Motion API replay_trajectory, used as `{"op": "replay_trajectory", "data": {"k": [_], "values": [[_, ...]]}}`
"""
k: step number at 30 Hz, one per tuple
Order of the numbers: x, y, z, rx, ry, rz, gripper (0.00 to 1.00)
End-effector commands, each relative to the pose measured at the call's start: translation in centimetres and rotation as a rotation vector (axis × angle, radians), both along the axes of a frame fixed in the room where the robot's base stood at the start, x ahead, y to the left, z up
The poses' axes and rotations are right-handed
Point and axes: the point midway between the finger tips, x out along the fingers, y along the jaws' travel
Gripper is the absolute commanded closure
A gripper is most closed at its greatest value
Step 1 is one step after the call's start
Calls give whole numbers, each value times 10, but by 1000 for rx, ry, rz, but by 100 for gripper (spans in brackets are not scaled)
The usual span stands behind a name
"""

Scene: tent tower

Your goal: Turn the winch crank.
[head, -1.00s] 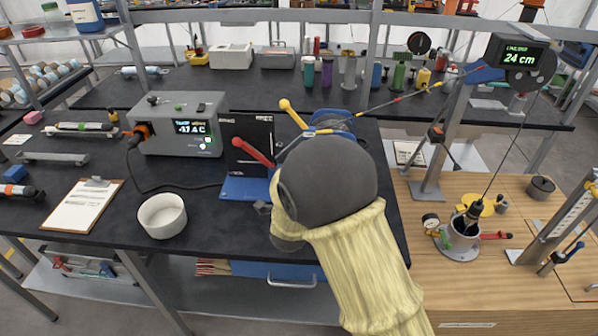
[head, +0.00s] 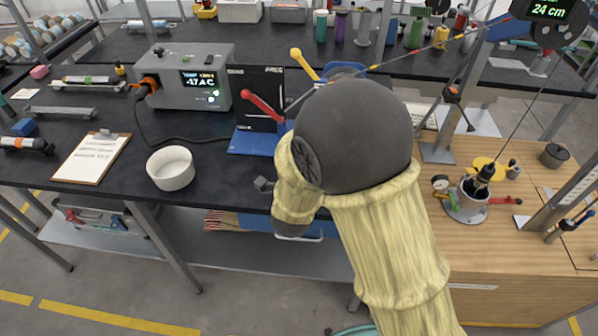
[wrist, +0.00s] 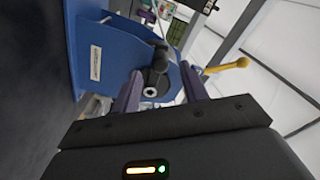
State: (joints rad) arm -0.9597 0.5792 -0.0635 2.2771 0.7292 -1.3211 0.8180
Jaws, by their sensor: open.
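The blue winch stands on the black bench, with its side plate (wrist: 112,50) filling the left of the wrist view. The yellow handle also shows at the right of the wrist view (wrist: 228,66). My gripper (wrist: 160,88) is open, its two fingers on either side of a dark hub with a bolt-like end (wrist: 152,85) on the winch. I cannot tell whether they touch it. My arm hides the gripper and much of the winch in the head view.
A rope runs from the winch to a post with a display (head: 548,10) reading 24 cm.

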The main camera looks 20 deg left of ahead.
Motion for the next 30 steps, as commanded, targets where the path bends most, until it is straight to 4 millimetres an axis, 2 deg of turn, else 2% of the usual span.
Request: {"op": "replay_trajectory", "data": {"k": [9,15,30], "values": [[-64,-11,0,-1,-2,6,56],[-91,-17,1,1,-3,6,56],[-96,-19,2,0,-3,1,56]]}}
